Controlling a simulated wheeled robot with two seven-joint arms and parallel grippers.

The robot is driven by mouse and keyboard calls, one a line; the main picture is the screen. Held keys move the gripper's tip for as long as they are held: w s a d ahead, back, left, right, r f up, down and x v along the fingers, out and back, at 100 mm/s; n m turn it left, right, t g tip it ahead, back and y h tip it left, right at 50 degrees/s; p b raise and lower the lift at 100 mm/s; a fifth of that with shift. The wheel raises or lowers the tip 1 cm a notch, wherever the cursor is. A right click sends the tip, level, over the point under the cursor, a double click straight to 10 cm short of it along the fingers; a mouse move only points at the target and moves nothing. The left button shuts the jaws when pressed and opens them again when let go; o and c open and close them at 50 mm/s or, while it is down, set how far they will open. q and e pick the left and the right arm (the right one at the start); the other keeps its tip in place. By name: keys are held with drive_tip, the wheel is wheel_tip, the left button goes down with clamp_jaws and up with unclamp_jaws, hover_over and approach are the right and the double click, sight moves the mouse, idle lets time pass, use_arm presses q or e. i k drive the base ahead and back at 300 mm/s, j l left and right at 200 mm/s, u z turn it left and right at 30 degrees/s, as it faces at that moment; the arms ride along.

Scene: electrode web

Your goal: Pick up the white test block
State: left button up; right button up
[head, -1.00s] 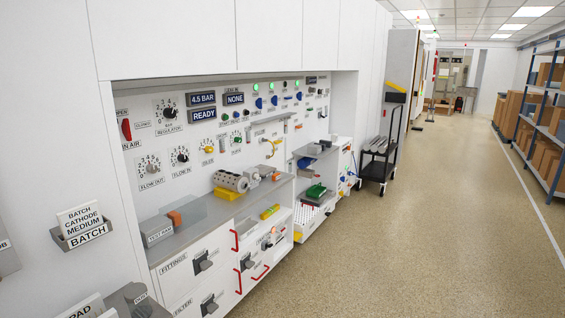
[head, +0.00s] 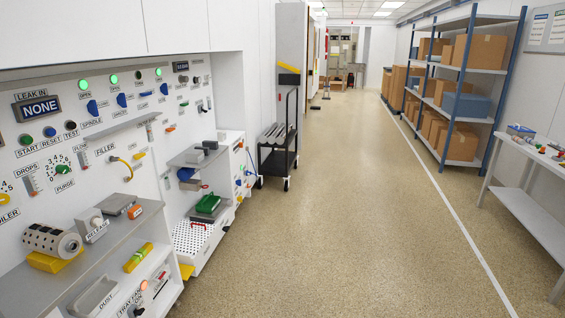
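I cannot make out a white test block for certain in the head view. The grey counter (head: 88,262) at the lower left carries a metal cylinder with holes (head: 50,241) on a yellow base. Beside it is a small grey-white labelled box (head: 93,226), then a flat grey piece with an orange part (head: 120,204). Further along, a small grey shelf (head: 199,158) bears dark and grey blocks. Below it are a green item (head: 208,203) and a white perforated tray (head: 192,238). Neither of my grippers is in view.
A black cart (head: 279,150) stands past the panel on the left. Blue-framed shelving (head: 482,95) with cardboard boxes and a white table (head: 532,208) with small items line the right. The speckled floor between is clear, with a white line (head: 440,195).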

sight(221, 134)
drive_tip(key=i, duration=1.15)
drive_tip(key=i+l, duration=0.1)
drive_tip(key=i, duration=1)
drive_tip(key=i+u, duration=0.1)
drive_tip(key=i, duration=1.05)
